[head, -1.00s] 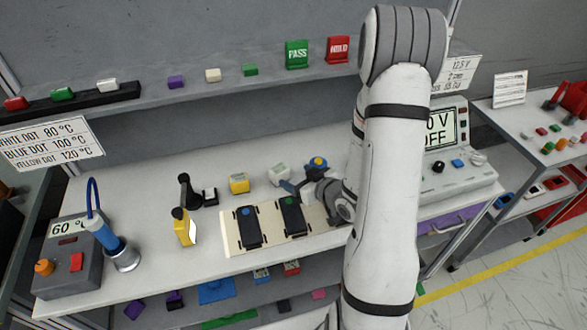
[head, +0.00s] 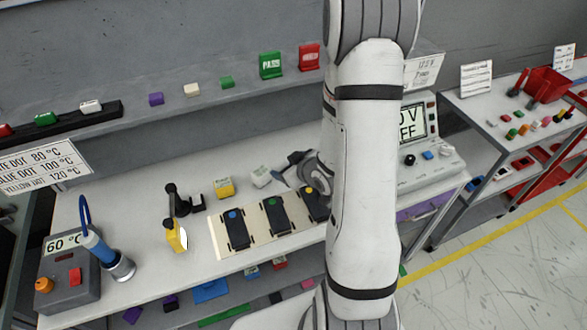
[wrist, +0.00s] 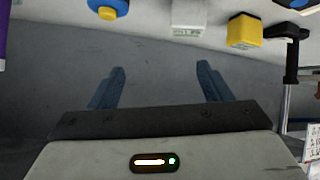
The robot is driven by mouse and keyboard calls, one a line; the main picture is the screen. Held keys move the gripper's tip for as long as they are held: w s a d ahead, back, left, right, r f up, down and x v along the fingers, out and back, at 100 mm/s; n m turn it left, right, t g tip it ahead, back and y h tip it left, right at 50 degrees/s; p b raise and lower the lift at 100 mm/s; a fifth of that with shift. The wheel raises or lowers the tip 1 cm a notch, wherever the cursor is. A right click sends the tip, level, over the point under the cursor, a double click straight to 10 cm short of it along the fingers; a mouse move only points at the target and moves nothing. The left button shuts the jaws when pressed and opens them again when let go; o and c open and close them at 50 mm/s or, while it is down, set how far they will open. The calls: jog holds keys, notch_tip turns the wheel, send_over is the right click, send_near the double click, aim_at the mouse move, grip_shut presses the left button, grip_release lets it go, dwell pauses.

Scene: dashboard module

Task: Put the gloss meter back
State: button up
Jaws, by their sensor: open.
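I cannot tell for sure which item is the gloss meter; no label on the small instruments is legible. A small white block (head: 260,177) with faint markings stands on the bench beside a yellow block (head: 224,187).
A pale tray (head: 216,245) holds black modules with coloured dots. A black stand (head: 180,200) and a yellow handheld device (head: 175,236) stand to its left. A shelf (head: 190,120) runs above the bench. A grey display unit (head: 440,165) is at the right.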

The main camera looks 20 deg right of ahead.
notch_tip(320, 180, up, 8)
jog(key=s+d+m+g+h, duration=0.1)
jog(key=g+h, duration=0.1)
jog(key=h, duration=0.1)
jog(key=s+a+r+m+g, duration=0.2)
jog(key=s+a+r, duration=0.1)
jog(key=s+r, duration=0.5)
jog(key=s+a+r+m+g, duration=0.1)
jog(key=s+a+r+g, duration=0.1)
jog(key=s+a+r, duration=0.2)
jog(key=s+r, duration=0.3)
jog(key=s, duration=0.5)
jog(key=shift+s+a+r+m+y, duration=0.25)
jog(key=shift+a+r+m+y, duration=0.05)
jog(key=shift+r+m, duration=0.1)
jog(key=shift+f, duration=0.1)
notch_tip(320, 180, down, 10)
jog(key=g+b, duration=0.1)
jog(key=b, duration=0.7)
jog(key=shift+w+f, duration=0.15)
jog(key=shift+w, duration=0.15)
